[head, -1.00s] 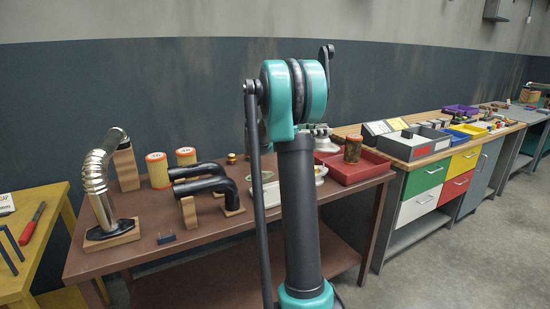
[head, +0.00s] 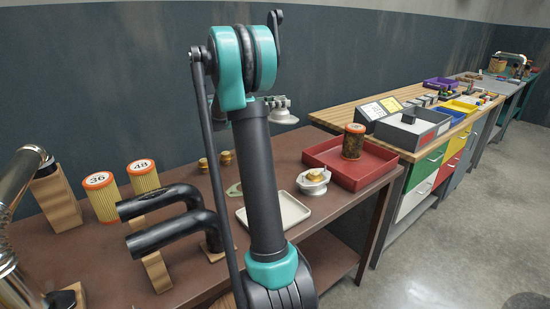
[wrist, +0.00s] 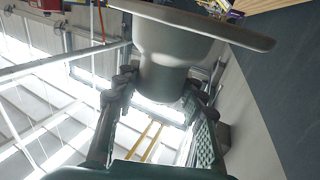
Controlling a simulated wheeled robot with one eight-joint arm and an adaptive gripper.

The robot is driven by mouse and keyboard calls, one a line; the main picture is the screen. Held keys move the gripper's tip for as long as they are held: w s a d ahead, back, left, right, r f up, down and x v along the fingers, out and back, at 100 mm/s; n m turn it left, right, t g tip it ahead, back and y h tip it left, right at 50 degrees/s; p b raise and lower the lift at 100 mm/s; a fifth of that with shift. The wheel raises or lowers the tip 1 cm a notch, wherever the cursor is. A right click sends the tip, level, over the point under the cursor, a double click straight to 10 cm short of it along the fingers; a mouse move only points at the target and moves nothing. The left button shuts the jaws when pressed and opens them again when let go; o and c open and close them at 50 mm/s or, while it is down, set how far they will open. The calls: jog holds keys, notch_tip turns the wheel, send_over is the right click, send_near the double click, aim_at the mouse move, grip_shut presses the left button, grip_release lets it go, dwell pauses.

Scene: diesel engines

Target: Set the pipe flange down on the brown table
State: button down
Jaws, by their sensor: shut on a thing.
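The pipe flange (head: 284,117), a pale grey disc with a short neck, hangs in the air over the back of the brown table (head: 290,150). My gripper (head: 275,103) is shut on it, partly hidden behind my arm in the head view. In the wrist view, the two fingers of my gripper (wrist: 160,100) clasp the neck of the flange (wrist: 168,60), and its wide disc spreads across the top. The flange is clear of the table top in the head view.
Black pipes (head: 165,236), yellow filters (head: 101,197) and brass fittings (head: 226,158) stand left. Bare table shows behind the dish.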

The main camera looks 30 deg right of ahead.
notch_tip(320, 180, down, 19)
dwell(0.5)
jog(key=shift+s+f, duration=0.15)
jog(key=shift+f, duration=0.15)
jog(key=shift+s+a+f, duration=0.1)
jog(key=shift+f, duration=0.2)
jog(key=c, duration=0.9)
grip_release()
jog(key=shift+r, duration=0.45)
jog(key=v, duration=1.2)
jog(key=shift+r, duration=0.15)
